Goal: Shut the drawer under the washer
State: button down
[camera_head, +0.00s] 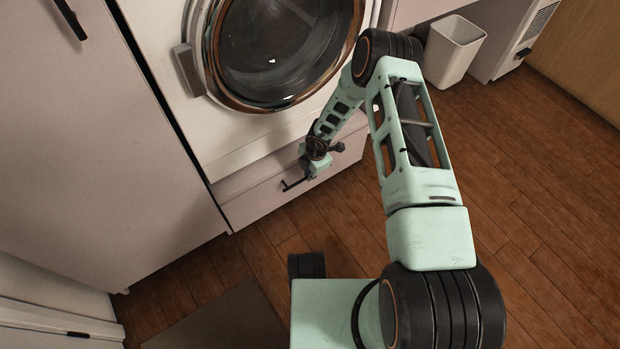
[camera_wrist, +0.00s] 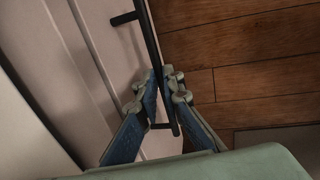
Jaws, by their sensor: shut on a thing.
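The drawer (camera_head: 258,203) is a pale front below the washer (camera_head: 240,128). Its front seems to stand a little forward of the washer, but I cannot tell exactly how far. Its dark bar handle (camera_head: 293,185) shows at the left end; my gripper and arm hide the rest. In the wrist view the handle (camera_wrist: 149,35) runs down between the two fingers of my gripper (camera_wrist: 162,84), which are shut on it. My gripper (camera_head: 316,165) is at the drawer front in the head view.
A tall pale cabinet (camera_head: 95,140) stands left of the washer. A white bin (camera_head: 453,50) stands to the right, near a counter. A dark mat (camera_head: 225,322) lies on the floor at the bottom. The wooden floor (camera_head: 540,170) on the right is clear.

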jog(key=shift+w+a, duration=0.15)
jog(key=shift+a, duration=0.3)
jog(key=shift+w, duration=0.1)
jog(key=c, duration=2)
grip_release()
jog(key=shift+w, duration=0.1)
jog(key=shift+c, duration=0.2)
jog(key=shift+d, duration=0.1)
jog(key=shift+d+r, duration=0.1)
jog(key=shift+r, duration=0.35)
jog(key=v, duration=1.1)
